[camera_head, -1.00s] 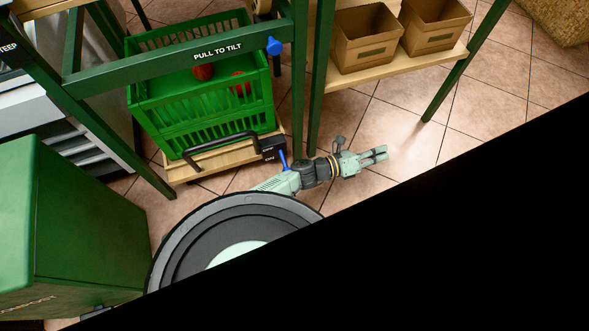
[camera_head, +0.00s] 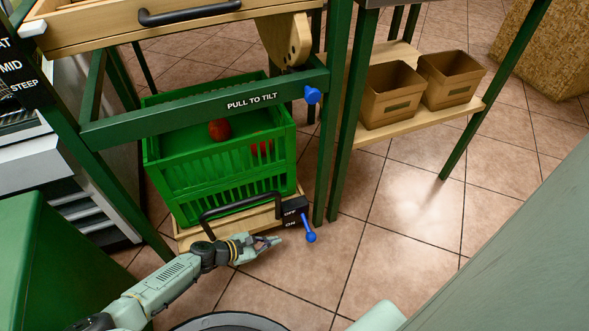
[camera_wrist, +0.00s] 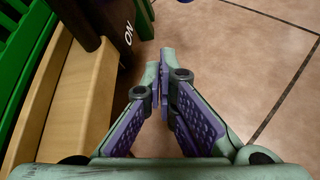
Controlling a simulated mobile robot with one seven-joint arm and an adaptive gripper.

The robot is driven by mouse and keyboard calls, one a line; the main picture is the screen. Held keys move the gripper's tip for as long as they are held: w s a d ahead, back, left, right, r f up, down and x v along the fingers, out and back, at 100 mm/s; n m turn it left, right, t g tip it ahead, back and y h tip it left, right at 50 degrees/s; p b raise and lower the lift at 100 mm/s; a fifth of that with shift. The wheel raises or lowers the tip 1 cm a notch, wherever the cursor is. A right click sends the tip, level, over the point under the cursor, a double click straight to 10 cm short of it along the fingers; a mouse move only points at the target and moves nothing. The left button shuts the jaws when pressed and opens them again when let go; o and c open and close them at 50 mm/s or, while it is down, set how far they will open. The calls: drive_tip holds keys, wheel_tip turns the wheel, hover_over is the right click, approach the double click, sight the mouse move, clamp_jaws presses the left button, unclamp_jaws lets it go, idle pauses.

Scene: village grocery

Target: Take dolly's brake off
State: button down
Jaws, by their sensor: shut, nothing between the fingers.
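The dolly is a low wooden platform (camera_head: 190,236) with a black handle (camera_head: 232,203), carrying a green crate (camera_head: 225,176). At its right front corner is a black brake block (camera_head: 295,203) marked OFF above ON. A blue brake lever (camera_head: 306,225) slants down from it, its round knob low, beyond the ON end. My gripper (camera_head: 277,241) is shut and empty, just left of the lever and below the block, apart from the knob. The wrist view shows my fingertips (camera_wrist: 165,54) together over the floor, right of the block's ON label (camera_wrist: 128,36); only a sliver of blue shows at its top edge.
A green frame bar marked PULL TO TILT (camera_head: 210,113) crosses above the crate, with a blue knob (camera_head: 312,95). A green table leg (camera_head: 345,150) stands right behind the lever. Two cardboard boxes (camera_head: 391,94) sit on a low shelf. The tiled floor (camera_head: 400,215) at right is clear.

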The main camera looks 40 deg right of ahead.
sight(306, 225)
drive_tip(key=shift+d, duration=0.1)
drive_tip(key=b+x, duration=0.1)
drive_tip(key=x, duration=0.9)
drive_tip(key=shift+s+f, duration=0.1)
drive_tip(key=shift+s+d+r+p, duration=0.1)
drive_tip(key=shift+s+r+p, duration=0.2)
drive_tip(key=shift+r, duration=0.7)
drive_tip(key=shift+s+d+r+p, duration=0.1)
drive_tip(key=shift+s+r+p, duration=0.15)
drive_tip(key=shift+r, duration=0.75)
